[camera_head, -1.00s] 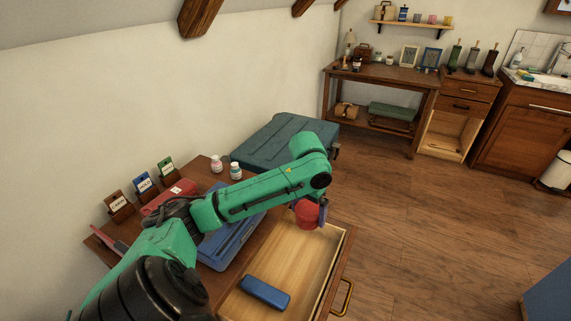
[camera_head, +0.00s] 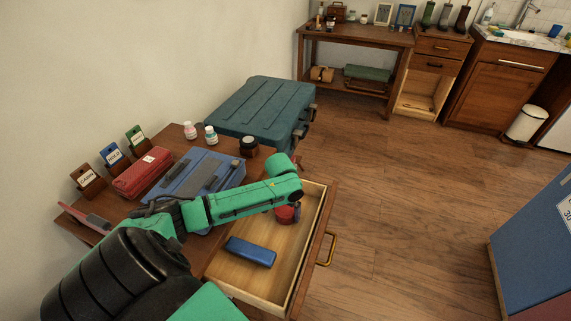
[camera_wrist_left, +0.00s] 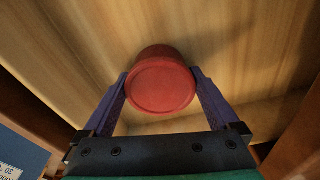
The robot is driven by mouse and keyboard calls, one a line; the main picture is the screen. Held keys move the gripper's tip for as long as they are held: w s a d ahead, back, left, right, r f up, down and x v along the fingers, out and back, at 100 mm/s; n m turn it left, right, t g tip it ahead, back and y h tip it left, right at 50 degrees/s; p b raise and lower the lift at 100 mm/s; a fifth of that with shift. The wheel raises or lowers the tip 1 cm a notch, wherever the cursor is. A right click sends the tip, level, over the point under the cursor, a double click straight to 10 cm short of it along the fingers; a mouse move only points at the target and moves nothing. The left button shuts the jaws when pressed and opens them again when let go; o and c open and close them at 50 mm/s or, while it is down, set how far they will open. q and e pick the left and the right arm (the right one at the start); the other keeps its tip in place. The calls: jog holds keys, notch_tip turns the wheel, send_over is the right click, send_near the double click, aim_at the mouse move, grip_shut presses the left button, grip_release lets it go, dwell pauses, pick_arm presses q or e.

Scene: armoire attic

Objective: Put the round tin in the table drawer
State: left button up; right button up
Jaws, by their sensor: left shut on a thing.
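The round tin is red and shows below my left forearm in the head view (camera_head: 286,214), inside the open table drawer (camera_head: 237,271). In the left wrist view the tin (camera_wrist_left: 160,86) sits between the two purple fingers of my left gripper (camera_wrist_left: 162,92), which is shut on it. The drawer's pale wooden floor is close behind the tin; I cannot tell whether the tin touches it. My left arm hides most of the gripper in the head view. My right gripper is not in view.
A blue case (camera_head: 250,252) lies in the drawer, nearer than the tin. On the tabletop are a blue toolbox (camera_head: 183,178), a red box (camera_head: 143,172), a dark jar (camera_head: 249,146) and two small bottles. A teal chest (camera_head: 262,106) stands behind.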

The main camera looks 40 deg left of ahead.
aim_at(283, 212)
pick_arm(q)
jog(key=o, duration=1)
jog(key=shift+r, duration=0.1)
jog(key=r, duration=0.4)
jog(key=s+r+p, duration=0.1)
jog(key=r, duration=0.3)
jog(key=r+p, duration=0.1)
jog(key=r, duration=0.3)
jog(key=shift+s+d, duration=0.1)
jog(key=shift+s, duration=0.15)
